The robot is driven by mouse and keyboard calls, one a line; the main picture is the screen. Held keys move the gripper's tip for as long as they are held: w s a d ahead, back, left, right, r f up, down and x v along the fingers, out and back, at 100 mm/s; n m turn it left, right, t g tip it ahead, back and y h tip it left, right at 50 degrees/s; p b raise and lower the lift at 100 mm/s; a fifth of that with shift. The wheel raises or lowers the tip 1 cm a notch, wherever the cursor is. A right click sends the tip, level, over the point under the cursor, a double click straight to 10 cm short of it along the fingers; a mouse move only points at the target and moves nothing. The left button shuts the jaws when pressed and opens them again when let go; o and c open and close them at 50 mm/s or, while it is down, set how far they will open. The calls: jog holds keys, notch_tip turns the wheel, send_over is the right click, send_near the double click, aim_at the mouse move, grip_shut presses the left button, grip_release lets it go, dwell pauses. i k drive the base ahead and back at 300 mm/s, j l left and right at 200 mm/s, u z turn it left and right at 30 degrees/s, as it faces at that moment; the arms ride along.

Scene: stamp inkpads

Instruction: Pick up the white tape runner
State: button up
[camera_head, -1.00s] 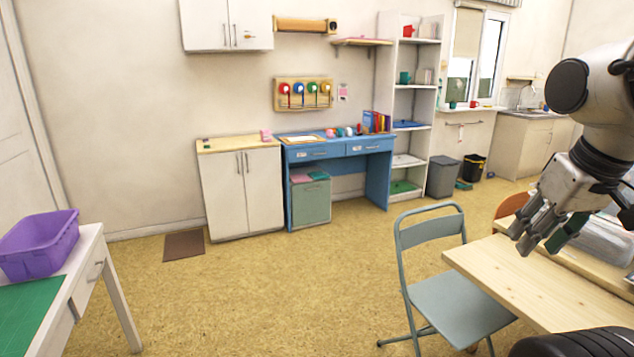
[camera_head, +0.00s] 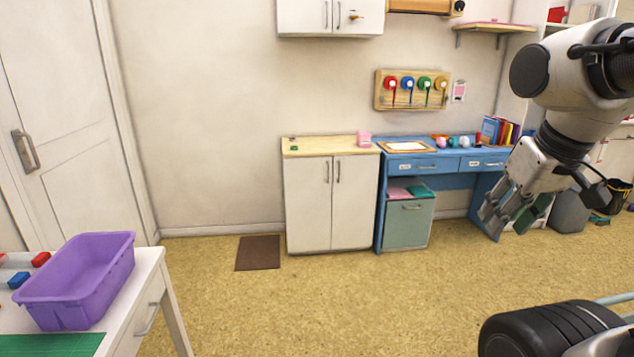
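I cannot make out a white tape runner for certain. A small white item (camera_head: 464,142) stands among small coloured items on the blue desk (camera_head: 440,170), too small to identify. My gripper (camera_head: 512,216) hangs at the right, pointing down and left, in front of the desk in the picture and well nearer to me. A dark green piece (camera_head: 534,214) shows at its fingers; I cannot tell whether it is held or part of the gripper.
A purple bin (camera_head: 80,283) sits on a white table (camera_head: 150,290) at the near left, with red and blue items beside it. A white cabinet (camera_head: 307,205) adjoins the desk. A brown mat (camera_head: 258,253) lies on open floor. A dark rounded shape is at the lower right.

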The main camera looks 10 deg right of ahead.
aim_at(464, 141)
jog(key=i+z, duration=0.1)
jog(key=i, duration=0.55)
jog(key=i+j+z, duration=0.1)
jog(key=i, duration=0.55)
jog(key=i+j+z, duration=0.15)
jog(key=i, duration=0.55)
jog(key=i+l+z, duration=0.1)
jog(key=i+z, duration=0.65)
jog(key=i+j+z, duration=0.1)
jog(key=i+z, duration=0.15)
jog(key=z, duration=0.15)
jog(key=i+l+z, duration=0.1)
jog(key=i+z, duration=0.35)
jog(key=i, duration=0.4)
jog(key=i+l+u, duration=0.25)
jog(key=i+u, duration=0.2)
jog(key=i+l+u, duration=0.9)
jog(key=l, duration=0.15)
